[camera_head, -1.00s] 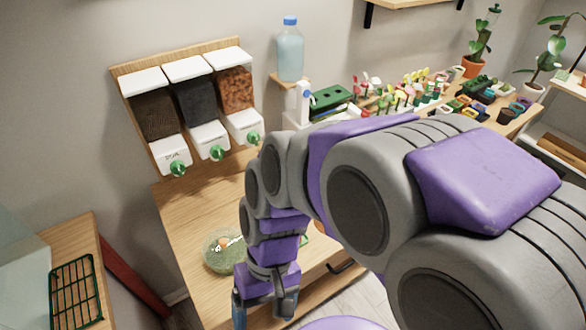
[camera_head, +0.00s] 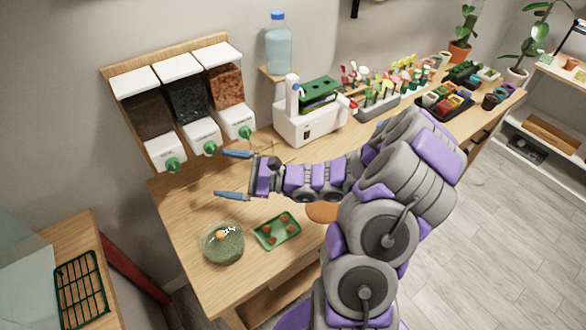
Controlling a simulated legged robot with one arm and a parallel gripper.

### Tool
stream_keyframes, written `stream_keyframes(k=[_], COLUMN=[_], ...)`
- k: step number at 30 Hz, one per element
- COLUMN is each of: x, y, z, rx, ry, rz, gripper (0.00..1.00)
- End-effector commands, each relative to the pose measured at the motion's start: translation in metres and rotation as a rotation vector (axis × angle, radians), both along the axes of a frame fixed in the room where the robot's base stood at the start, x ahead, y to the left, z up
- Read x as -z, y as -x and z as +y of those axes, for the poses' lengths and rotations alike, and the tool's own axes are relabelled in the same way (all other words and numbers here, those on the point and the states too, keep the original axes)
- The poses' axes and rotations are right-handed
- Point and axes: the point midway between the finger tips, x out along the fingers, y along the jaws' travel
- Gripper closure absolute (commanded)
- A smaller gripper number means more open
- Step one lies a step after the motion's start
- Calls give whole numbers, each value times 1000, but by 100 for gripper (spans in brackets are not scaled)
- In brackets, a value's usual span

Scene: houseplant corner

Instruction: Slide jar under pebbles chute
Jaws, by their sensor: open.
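A round clear glass jar (camera_head: 222,250) with green contents and small orange and white bits stands on the wooden table's near left part. Three wall dispensers hang above the table's back edge. The right one (camera_head: 226,86) holds orange-brown pebble-like lumps, and its white chute with a green knob (camera_head: 236,120) is below. The table under that chute looks bare. My gripper (camera_head: 219,174) is open and empty, its two blue fingers spread and pointing left, between the chutes and the jar. It is apart from the jar.
The other dispensers hold brown (camera_head: 146,114) and black (camera_head: 187,98) material. A green tray (camera_head: 277,230) with small brown pieces lies right of the jar. A white machine (camera_head: 300,130) stands behind my arm, with a water bottle (camera_head: 278,48) above. Table left of my gripper is clear.

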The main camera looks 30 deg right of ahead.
Motion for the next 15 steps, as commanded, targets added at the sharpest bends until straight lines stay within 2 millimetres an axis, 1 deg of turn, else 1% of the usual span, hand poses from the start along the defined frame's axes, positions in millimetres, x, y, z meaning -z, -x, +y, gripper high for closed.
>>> stream_keyframes(k=[1,2,3,7,9,10,12,15], x=[12,20,32,70,91,98,112,127], y=[-10,-15,-20,-27,-25,-23,-20,-15], z=[-28,-44,-65,-124,-149,-158,-174,-188], rx=[93,147,220,432,521,556,619,676], ry=[-51,-77,-113,-209,-247,-260,-285,-307], rz=[38,59,87,172,214,228,255,285], gripper=[0,0,0,0,0,0,0,0])
